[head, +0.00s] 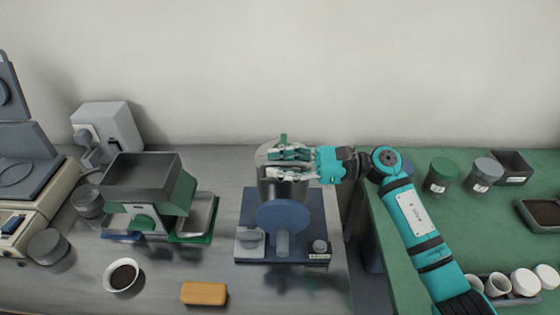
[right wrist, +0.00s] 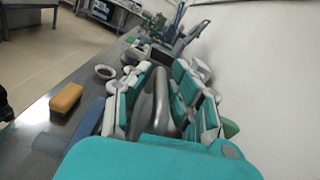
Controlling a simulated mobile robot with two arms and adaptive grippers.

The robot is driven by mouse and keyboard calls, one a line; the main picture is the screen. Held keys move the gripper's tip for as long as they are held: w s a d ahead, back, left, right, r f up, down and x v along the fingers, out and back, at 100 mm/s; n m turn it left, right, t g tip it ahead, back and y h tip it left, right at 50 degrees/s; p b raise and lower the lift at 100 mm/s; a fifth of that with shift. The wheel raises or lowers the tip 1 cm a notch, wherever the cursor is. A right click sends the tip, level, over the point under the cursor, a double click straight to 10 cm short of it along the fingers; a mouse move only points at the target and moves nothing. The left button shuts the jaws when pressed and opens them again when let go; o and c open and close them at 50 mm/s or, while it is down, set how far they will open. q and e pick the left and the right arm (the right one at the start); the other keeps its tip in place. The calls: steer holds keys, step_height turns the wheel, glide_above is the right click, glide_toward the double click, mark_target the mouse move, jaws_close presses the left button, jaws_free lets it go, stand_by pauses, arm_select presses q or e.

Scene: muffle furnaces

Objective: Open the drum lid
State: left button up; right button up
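The drum (head: 283,190) is a dark metallic cylinder on a blue machine in the middle of the head view. A light grey round lid (head: 263,154) shows at its top, partly covered by my right gripper. My right gripper (head: 284,154) reaches in from the right at lid height. In the right wrist view, its teal and white fingers (right wrist: 160,92) lie on either side of a curved grey piece (right wrist: 150,100), which looks like part of the lid. Whether they press on it is unclear. My left gripper is out of view.
The blue machine (head: 250,200) has a round disc in front. A hopper device (head: 145,195) stands left, with a bowl (head: 122,275) and a tan block (head: 204,293) in front. The green bench (head: 400,260) on the right holds jars, trays and white cups. The wall is close behind.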

jaws_close()
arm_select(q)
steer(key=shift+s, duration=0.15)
arm_select(e)
steer(key=shift+r, duration=0.1)
